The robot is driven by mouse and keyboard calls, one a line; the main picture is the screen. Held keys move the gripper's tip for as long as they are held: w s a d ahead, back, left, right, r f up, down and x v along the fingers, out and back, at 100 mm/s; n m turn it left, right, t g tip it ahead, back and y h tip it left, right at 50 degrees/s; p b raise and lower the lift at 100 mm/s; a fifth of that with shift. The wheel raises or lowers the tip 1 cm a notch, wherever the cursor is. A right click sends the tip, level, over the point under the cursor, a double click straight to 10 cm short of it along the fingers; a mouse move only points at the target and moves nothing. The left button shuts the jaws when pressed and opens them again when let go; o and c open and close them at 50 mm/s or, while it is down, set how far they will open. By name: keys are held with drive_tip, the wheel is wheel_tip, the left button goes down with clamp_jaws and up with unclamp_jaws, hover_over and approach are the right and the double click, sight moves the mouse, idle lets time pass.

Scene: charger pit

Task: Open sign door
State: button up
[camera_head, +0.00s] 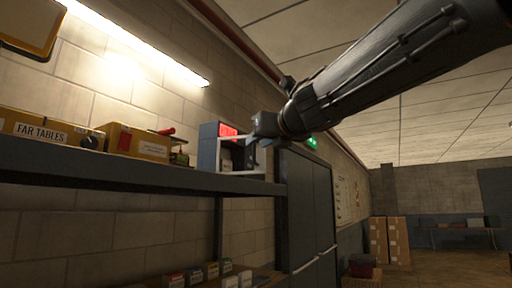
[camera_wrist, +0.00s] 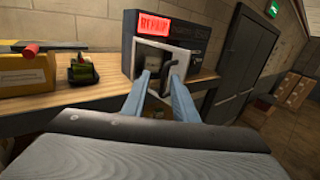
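A dark grey box with a lit red sign (camera_wrist: 153,23) stands on the shelf, and its blue-grey side (camera_head: 207,148) shows in the head view. Below the sign, a white-framed front (camera_wrist: 150,46) faces my wrist camera, with a dark handle-like piece (camera_wrist: 174,76) at its right. My gripper (camera_wrist: 162,78) is in front of this frame, its two blue-grey fingers apart. The dark piece appears near the right fingertip; I cannot tell whether they touch. In the head view my gripper (camera_head: 262,128) is at the box's right and hides part of it.
The shelf (camera_head: 140,172) runs along the brick wall. Yellow boxes (camera_head: 45,132) and a small green item (camera_head: 179,158) stand left of the sign box. A tall dark cabinet (camera_head: 305,205) is to the right. Lower down are several small boxes (camera_head: 210,271).

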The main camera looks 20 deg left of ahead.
drive_tip(key=shift+v, duration=1.5)
drive_tip(key=shift+a, duration=0.1)
drive_tip(key=shift+c, duration=0.4)
